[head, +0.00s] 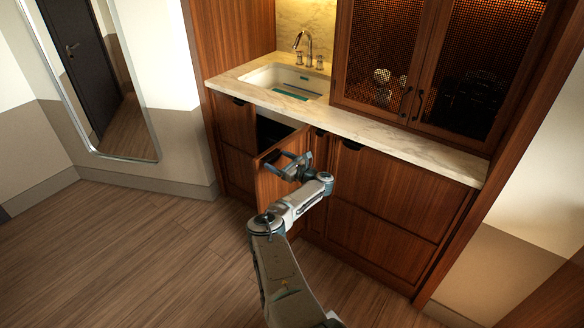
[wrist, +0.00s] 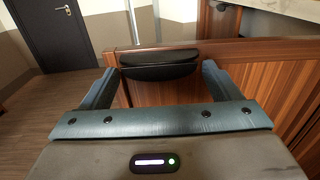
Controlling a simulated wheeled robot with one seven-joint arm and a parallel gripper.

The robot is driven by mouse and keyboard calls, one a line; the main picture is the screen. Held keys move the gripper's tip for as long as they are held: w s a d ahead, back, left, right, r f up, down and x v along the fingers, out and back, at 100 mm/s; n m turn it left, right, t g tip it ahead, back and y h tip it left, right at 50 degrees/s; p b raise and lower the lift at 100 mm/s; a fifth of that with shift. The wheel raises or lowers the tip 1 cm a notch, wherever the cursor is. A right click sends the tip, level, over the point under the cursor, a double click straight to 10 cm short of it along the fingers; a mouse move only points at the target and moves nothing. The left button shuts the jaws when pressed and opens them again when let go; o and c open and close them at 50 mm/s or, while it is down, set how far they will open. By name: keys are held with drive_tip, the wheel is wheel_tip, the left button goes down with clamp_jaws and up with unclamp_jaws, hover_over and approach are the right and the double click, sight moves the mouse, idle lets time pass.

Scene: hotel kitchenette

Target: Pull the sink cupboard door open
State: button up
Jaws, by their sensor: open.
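The sink cupboard door (head: 267,190) is a reddish-brown wood panel below the sink, standing partly open with a dark gap (head: 272,130) behind its top edge. My gripper (head: 288,166) is at the upper part of this door. In the wrist view the door (wrist: 150,93) carries a black cup-shaped handle (wrist: 158,71) near its top edge. My gripper's two fingers (wrist: 160,76) are open, one at each side of the handle. I cannot tell whether they touch it. The cupboard's inside is mostly hidden.
A marble counter (head: 415,150) with a white sink (head: 262,77) and tap (head: 305,48) runs above. Closed drawers (head: 385,190) stand right of the door. The wooden floor (head: 130,240) is clear to the left, towards the mirror (head: 85,75).

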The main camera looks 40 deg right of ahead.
drive_tip(key=b+v, duration=0.1)
drive_tip(key=v, duration=1.2)
drive_tip(key=shift+a+r+b, duration=0.15)
drive_tip(key=shift+a+b, duration=0.05)
drive_tip(key=shift+b, duration=0.15)
